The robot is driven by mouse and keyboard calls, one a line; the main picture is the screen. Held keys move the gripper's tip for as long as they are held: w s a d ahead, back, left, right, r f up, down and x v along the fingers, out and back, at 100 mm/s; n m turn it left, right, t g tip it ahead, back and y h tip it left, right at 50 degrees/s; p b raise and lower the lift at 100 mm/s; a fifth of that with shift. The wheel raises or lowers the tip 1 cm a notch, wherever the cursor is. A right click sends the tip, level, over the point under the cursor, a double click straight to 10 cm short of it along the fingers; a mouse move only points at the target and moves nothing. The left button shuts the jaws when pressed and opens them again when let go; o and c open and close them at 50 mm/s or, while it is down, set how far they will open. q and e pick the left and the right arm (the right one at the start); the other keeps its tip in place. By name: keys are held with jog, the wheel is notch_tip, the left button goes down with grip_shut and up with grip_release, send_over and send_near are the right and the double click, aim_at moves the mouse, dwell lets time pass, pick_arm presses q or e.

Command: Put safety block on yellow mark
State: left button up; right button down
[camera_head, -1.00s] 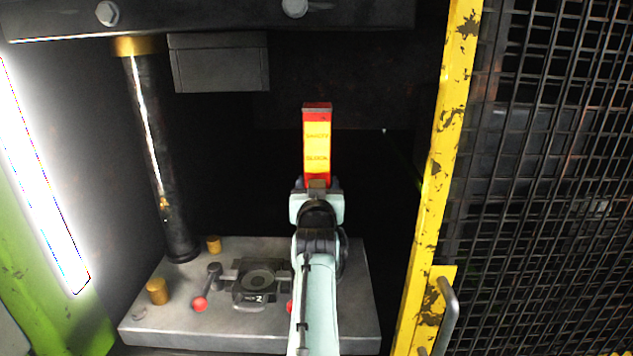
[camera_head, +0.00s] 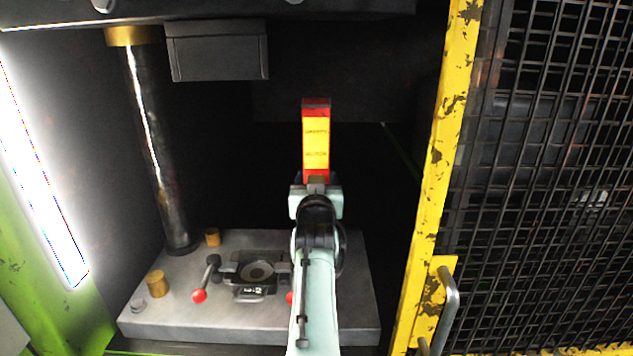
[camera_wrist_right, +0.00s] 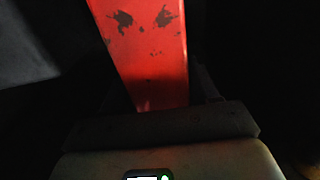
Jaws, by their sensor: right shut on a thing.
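The safety block (camera_head: 316,142) is a tall red bar with a yellow labelled face. It stands upright in the head view, above the press bed. My right gripper (camera_head: 317,182) is shut on its lower end. In the right wrist view the red, scuffed block (camera_wrist_right: 148,50) rises from the gripper (camera_wrist_right: 160,112), whose fingers are dark and hard to make out. I see no yellow mark on the bed; my right arm covers part of it. My left gripper is not in view.
The grey press bed (camera_head: 190,318) carries a die (camera_head: 255,270), a red-knobbed lever (camera_head: 199,295) and brass pins (camera_head: 156,284). A dark column (camera_head: 155,150) stands left. The upper ram block (camera_head: 217,52) hangs above. A yellow-framed mesh guard (camera_head: 437,150) stands right.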

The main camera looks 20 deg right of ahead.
jog(key=shift+f, duration=0.15)
dwell(0.5)
jog(key=shift+c, duration=1)
grip_release()
jog(key=shift+f, duration=0.25)
